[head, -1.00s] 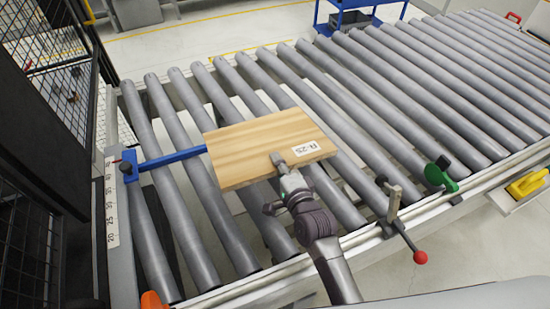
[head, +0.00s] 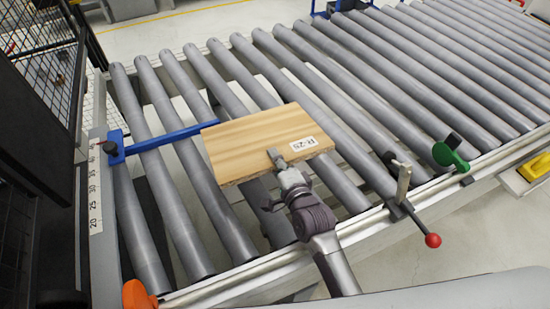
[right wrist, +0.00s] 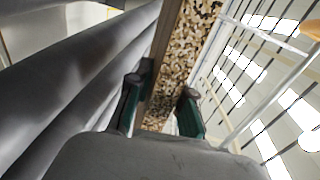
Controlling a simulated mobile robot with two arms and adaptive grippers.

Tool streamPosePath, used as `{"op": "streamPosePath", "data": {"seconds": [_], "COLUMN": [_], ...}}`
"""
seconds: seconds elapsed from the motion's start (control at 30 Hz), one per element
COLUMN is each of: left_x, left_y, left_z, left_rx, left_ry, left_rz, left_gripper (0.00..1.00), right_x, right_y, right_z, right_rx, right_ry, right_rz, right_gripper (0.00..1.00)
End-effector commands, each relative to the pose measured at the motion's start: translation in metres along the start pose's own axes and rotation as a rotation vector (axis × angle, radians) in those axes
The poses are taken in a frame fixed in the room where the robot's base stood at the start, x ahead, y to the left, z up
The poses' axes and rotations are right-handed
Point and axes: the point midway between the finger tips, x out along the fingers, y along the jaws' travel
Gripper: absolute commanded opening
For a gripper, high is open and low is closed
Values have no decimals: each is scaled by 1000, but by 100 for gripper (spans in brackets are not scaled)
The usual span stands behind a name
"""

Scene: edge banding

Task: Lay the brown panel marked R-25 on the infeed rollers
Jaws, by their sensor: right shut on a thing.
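The brown panel marked R-25 (head: 250,145) is a light wood-grain board with a white label near its right edge in the head view. My right gripper (head: 277,158) is shut on its near edge. The panel lies flat over the infeed rollers (head: 183,190); I cannot tell whether it touches them. Its far left corner is at or very near the end of the blue stop bar (head: 170,138). In the right wrist view the panel's speckled chipboard edge (right wrist: 190,50) runs between the two fingers (right wrist: 160,108). My left gripper is not in view.
A scale strip (head: 95,190) and a mesh guard (head: 45,85) stand at the left. A red-knobbed lever (head: 432,240) and a green knob (head: 450,155) sit on the near rail. An orange part (head: 138,296) is at the near left corner. Rollers to the right are bare.

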Motion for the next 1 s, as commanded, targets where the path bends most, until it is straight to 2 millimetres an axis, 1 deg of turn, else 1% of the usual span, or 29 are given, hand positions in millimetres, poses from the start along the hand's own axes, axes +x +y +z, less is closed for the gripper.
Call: {"op": "streamPosePath", "data": {"seconds": [0.03,0.4,0.5,0.63,0.93,0.97,1.0], "left_x": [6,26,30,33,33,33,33], "left_y": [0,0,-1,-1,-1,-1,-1], "left_z": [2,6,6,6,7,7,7], "left_rx": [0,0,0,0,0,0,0], "left_ry": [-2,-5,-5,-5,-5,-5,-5], "left_rz": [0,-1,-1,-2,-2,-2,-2], "left_gripper": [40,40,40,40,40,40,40], "right_x": [2,7,8,9,9,9,9], "right_y": [2,32,38,42,44,44,44], "right_z": [0,0,0,0,0,0,0], "right_rx": [0,0,0,0,0,0,0], "right_ry": [1,1,1,1,1,1,1], "right_rz": [-14,-13,-14,-14,-12,-12,-11], "right_gripper": [0,0,0,0,0,22,29]}}
